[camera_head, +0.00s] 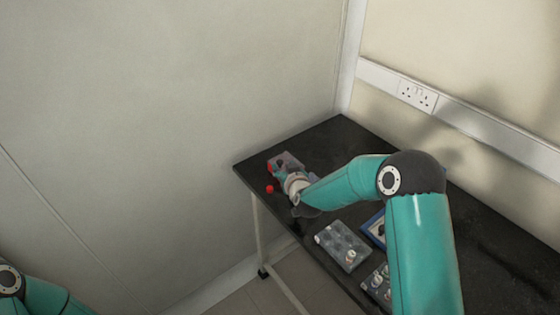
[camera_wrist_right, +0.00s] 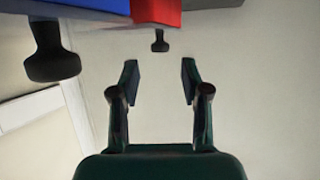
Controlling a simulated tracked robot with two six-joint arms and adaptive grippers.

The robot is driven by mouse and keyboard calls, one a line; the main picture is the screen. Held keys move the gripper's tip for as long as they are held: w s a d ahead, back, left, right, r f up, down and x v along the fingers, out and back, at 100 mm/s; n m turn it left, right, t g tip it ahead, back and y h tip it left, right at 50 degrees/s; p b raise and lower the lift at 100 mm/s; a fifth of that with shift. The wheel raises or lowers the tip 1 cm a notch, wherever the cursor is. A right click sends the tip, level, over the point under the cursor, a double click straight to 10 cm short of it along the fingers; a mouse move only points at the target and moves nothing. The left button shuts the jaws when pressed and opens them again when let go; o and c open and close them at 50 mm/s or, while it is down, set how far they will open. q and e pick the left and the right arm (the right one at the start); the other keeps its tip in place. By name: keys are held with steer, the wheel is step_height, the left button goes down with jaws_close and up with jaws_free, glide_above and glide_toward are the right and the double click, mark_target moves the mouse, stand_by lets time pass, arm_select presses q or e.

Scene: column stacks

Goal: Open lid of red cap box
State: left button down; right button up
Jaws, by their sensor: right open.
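In the right wrist view, a red block-like part (camera_wrist_right: 157,12), which looks like the red cap, shows at the top edge with a small black knob (camera_wrist_right: 160,40) sticking out of it. My right gripper (camera_wrist_right: 159,82) is open and empty. Its two fingers point at the knob, which lies past the fingertips, roughly midway between them and apart from both. In the head view, my right arm reaches to the table's far left end, where red parts (camera_head: 270,189) show beside the wrist. The arm partly hides the box there. My left gripper is out of view.
A blue part (camera_wrist_right: 85,8) with a larger black knob (camera_wrist_right: 49,55) is left of the red one in the wrist view. On the black table (camera_head: 340,135), a grey box (camera_head: 342,246) and a blue-edged box (camera_head: 374,227) stand nearer. Walls border the table.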

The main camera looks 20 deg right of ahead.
mark_target(280, 162)
steer(key=shift+p+x, duration=0.35)
steer(key=shift+x, duration=2.05)
jaws_close()
